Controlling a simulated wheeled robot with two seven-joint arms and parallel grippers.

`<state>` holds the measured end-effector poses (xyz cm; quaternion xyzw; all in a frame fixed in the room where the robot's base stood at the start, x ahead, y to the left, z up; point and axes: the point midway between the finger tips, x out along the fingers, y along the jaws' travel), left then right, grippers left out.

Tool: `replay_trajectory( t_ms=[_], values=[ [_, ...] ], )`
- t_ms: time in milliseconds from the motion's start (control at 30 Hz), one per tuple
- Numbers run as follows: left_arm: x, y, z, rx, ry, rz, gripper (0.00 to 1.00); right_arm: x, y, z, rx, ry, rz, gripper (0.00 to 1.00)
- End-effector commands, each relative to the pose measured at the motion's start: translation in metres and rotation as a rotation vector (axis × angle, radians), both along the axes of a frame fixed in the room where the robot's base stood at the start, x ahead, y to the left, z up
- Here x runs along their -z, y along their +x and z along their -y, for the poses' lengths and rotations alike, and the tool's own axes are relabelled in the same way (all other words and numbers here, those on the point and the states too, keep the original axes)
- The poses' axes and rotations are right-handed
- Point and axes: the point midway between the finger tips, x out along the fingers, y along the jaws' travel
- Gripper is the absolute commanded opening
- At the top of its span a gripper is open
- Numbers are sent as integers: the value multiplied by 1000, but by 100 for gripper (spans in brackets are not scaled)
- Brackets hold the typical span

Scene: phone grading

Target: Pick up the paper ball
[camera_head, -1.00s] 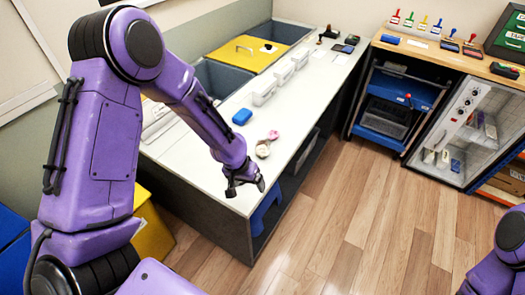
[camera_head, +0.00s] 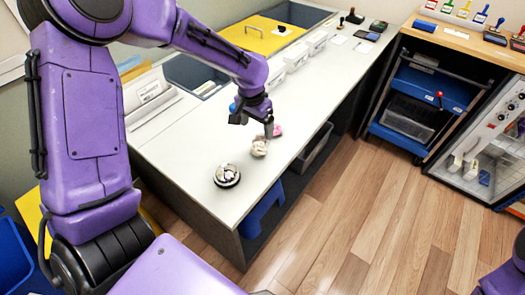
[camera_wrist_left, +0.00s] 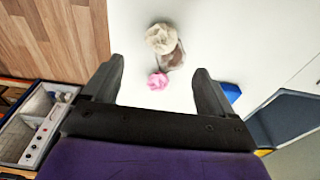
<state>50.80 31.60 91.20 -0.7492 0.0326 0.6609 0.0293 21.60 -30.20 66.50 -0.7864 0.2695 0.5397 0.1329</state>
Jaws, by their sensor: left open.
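A crumpled off-white ball (camera_head: 259,147), which looks like paper, lies on the white counter near its front edge. A smaller crumpled pink ball (camera_head: 277,130) lies just behind it. In the left wrist view, the off-white ball (camera_wrist_left: 160,38) is beyond the fingertips and the pink ball (camera_wrist_left: 157,80) shows between the fingers. A brownish, partly see-through item (camera_wrist_left: 173,57) is beside the off-white ball. My left gripper (camera_head: 254,123) is open and empty, close above these items, partly hiding them. My right gripper is out of view.
A round metallic object (camera_head: 227,175) sits on the counter (camera_head: 190,150) nearer the camera. A blue block (camera_wrist_left: 231,91) is beside the left gripper.

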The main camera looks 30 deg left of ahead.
Motion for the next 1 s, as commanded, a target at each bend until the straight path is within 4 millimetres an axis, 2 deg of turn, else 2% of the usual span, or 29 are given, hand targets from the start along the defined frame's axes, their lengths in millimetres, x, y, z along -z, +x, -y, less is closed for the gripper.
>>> replay_trajectory(
  t_ms=[33,233,433,600,700,900,933,1000],
  values=[
    [9,-1,-1,-2,0,-2,86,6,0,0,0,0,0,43],
    [43,0,-5,-11,0,-6,86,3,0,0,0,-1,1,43],
    [66,3,-6,-14,0,-5,86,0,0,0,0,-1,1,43],
    [98,7,-4,-12,0,-5,86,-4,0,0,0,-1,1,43],
    [107,9,-3,-11,0,-1,86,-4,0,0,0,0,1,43],
    [108,10,-2,-8,0,0,86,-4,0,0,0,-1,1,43],
    [108,10,-2,-9,0,0,80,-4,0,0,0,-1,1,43],
    [108,10,-2,-8,0,0,57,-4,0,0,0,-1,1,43]
  ],
)
